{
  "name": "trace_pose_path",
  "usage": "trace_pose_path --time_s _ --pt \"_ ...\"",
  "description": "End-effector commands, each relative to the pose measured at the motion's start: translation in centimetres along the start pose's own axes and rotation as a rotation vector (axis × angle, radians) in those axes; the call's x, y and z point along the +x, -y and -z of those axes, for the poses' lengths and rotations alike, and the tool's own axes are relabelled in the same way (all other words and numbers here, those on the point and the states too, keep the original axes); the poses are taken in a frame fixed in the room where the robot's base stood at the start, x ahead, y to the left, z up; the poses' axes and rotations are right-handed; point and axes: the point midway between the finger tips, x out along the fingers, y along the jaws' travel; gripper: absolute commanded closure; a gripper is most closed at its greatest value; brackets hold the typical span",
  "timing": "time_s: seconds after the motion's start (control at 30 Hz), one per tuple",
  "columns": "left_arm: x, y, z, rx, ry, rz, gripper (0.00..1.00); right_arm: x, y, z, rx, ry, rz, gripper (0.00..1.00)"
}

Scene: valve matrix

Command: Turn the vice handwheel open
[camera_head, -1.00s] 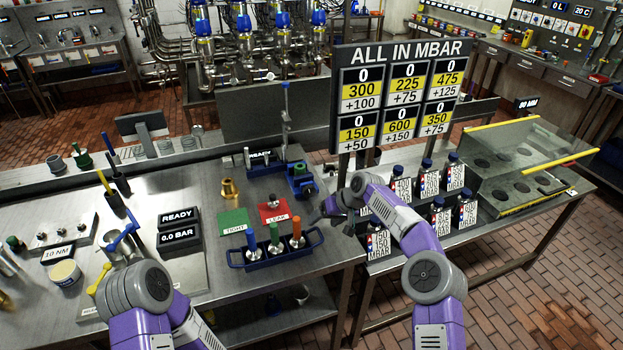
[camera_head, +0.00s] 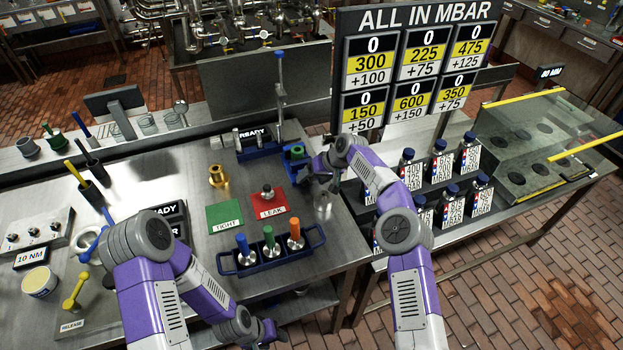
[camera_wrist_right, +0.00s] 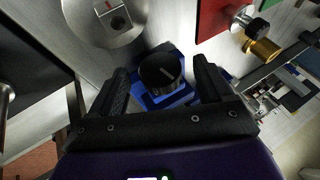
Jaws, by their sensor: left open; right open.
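The blue vice (camera_head: 293,153) stands at the back right of the steel bench, partly hidden by my right arm. My right gripper (camera_head: 318,175) is beside the vice. In the wrist view its open fingers (camera_wrist_right: 162,88) stand on both sides of the knob, with visible gaps; contact cannot be seen. My left gripper (camera_head: 268,332) is open and empty, low at the bench's front edge, away from the vice.
A blue tray (camera_head: 225,264) with three colour-topped valves lies in front of the green (camera_head: 226,217) and red (camera_head: 268,203) mats. A brass fitting (camera_head: 218,176) stands behind them. Labelled bottles (camera_head: 440,165) stand to the right under the score board (camera_head: 405,65).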

Motion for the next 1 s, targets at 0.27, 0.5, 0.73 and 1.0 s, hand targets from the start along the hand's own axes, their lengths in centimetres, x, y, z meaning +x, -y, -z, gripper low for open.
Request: trace_pose_path --time_s 0.27,0.5,0.73,1.0 --pt "-0.01 -0.01 0.03 0.000 -0.001 0.000 0.48 1.23 -0.03 -0.01 0.000 -0.001 -0.001 0.20" --pt "-0.01 -0.02 0.03 0.000 -0.001 0.000 0.48 1.22 -0.03 -0.02 0.000 0.000 -0.001 0.30" --pt "-0.01 -0.02 0.03 0.000 -0.001 0.000 0.48 1.21 -0.03 -0.02 0.000 0.000 -0.001 0.65" --pt "0.00 -0.01 0.02 0.000 0.000 0.000 0.48 1.22 0.03 -0.05 -0.006 0.001 -0.014 0.77"
